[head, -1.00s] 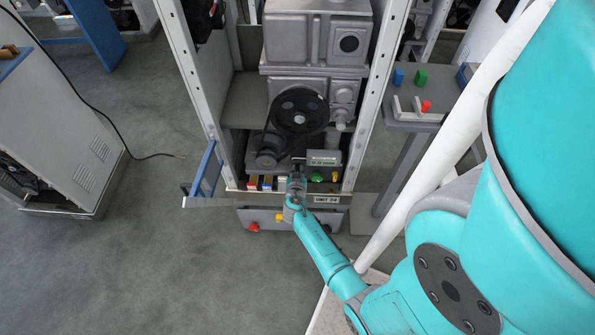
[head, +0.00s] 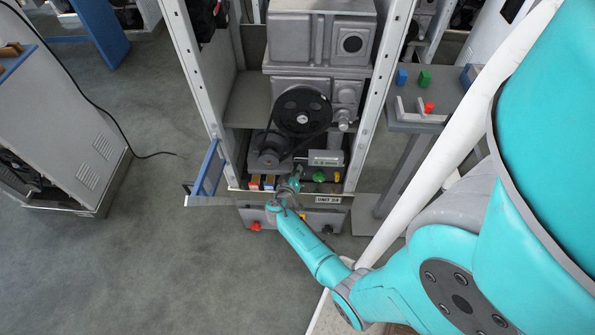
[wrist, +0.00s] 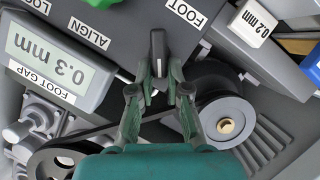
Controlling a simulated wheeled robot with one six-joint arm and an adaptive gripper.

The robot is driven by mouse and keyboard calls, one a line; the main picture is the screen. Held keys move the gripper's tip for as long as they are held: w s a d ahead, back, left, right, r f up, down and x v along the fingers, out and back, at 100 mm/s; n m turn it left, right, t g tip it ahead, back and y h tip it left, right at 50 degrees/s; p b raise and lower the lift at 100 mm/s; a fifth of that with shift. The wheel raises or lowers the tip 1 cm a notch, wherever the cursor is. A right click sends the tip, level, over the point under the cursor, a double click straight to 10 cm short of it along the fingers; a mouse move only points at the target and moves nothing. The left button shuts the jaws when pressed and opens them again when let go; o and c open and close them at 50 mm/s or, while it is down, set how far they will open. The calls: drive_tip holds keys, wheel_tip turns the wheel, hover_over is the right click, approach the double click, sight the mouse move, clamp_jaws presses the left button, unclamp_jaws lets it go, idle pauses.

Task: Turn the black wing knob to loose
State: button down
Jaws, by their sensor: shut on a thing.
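The black wing knob (wrist: 158,52) stands upright between my fingertips in the wrist view. My gripper (wrist: 160,84) is closed around it, one finger on each side. A cut-off label reading "LO" (wrist: 38,5) is at the upper left, and a label reading "FOOT" (wrist: 188,13) is to the right of the knob. In the head view my gripper (head: 294,180) is low at the front of the dispenser frame, and the knob cannot be made out there.
A grey display reads 0.3 mm (wrist: 45,58), labelled FOOT GAP. An ALIGN label (wrist: 90,33) and a green knob (head: 319,177) are close by. A belt pulley (wrist: 226,122) lies right of my fingers. A blue handle (head: 208,170) sticks out at left; the floor (head: 150,250) is clear.

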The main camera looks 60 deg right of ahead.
drive_tip(key=shift+w+a+f+n+g+h, duration=0.1)
drive_tip(key=shift+w+f+n+g+h, duration=0.4)
drive_tip(key=shift+n, duration=0.95)
drive_tip(key=shift+s+a+f+n+g+h, duration=0.2)
drive_tip(key=shift+n+h, duration=0.55)
drive_tip(key=shift+n, duration=0.75)
drive_tip(key=shift+w+d+f+n+g+h, duration=0.1)
drive_tip(key=shift+w+f+n+g+h, duration=0.4)
drive_tip(key=shift+n, duration=0.95)
drive_tip(key=shift+s+r, duration=0.1)
drive_tip(key=shift+s, duration=0.15)
drive_tip(key=c, duration=1.1)
unclamp_jaws()
drive_tip(key=shift+c, duration=0.2)
drive_tip(key=a, duration=1.2)
